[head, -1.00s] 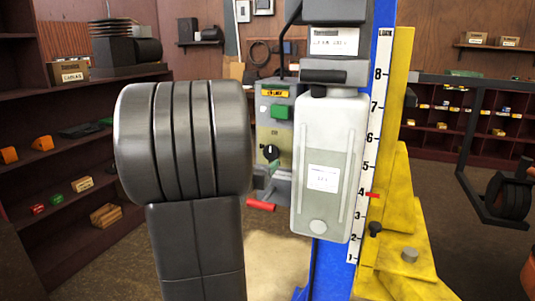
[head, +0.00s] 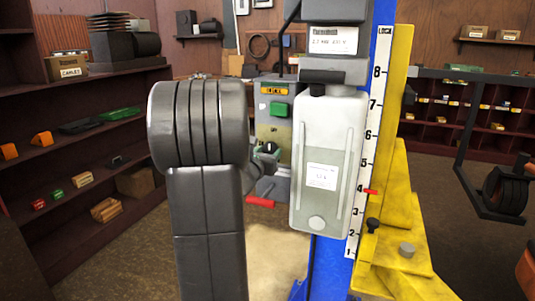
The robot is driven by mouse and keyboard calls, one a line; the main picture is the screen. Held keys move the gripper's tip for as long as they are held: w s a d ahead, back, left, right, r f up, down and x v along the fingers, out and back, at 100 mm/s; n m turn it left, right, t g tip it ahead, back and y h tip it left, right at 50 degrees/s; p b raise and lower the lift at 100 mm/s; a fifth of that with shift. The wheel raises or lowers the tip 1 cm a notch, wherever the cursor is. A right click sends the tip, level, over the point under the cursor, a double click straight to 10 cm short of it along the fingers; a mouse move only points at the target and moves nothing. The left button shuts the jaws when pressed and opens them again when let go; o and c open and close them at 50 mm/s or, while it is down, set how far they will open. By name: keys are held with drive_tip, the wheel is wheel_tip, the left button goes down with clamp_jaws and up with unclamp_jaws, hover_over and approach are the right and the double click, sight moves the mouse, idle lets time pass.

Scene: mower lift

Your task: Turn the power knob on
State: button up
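The power knob (head: 269,148) is a small dark knob on the front of a grey control box (head: 280,88), in the middle of the head view. The box also bears a green button (head: 278,108) and a yellow label above it. My large dark arm link stands in front of the box's left side and hides part of it. The tip of my gripper (head: 262,163) shows as a small grey-green piece past the arm's right edge. It overlaps the knob's lower left in the picture. I cannot tell whether it touches the knob or how far its fingers are apart.
A translucent tank (head: 326,195) hangs close right of the box, on a blue post beside a numbered scale (head: 368,165). A red-ended lever (head: 260,202) sticks out below the box. Yellow lift parts (head: 400,225) stand right. Shelves (head: 75,205) line the left wall.

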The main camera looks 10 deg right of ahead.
drive_tip(key=shift+c, duration=1.2)
drive_tip(key=shift+f+n, duration=0.1)
drive_tip(key=shift+n, duration=0.2)
drive_tip(key=shift+n+b, duration=0.8)
drive_tip(key=n+b, duration=0.1)
drive_tip(key=n, duration=1)
drive_tip(key=shift+n+p, duration=0.35)
drive_tip(key=shift+n, duration=0.05)
drive_tip(key=shift+n+p, duration=0.5)
drive_tip(key=shift+n, duration=1.4)
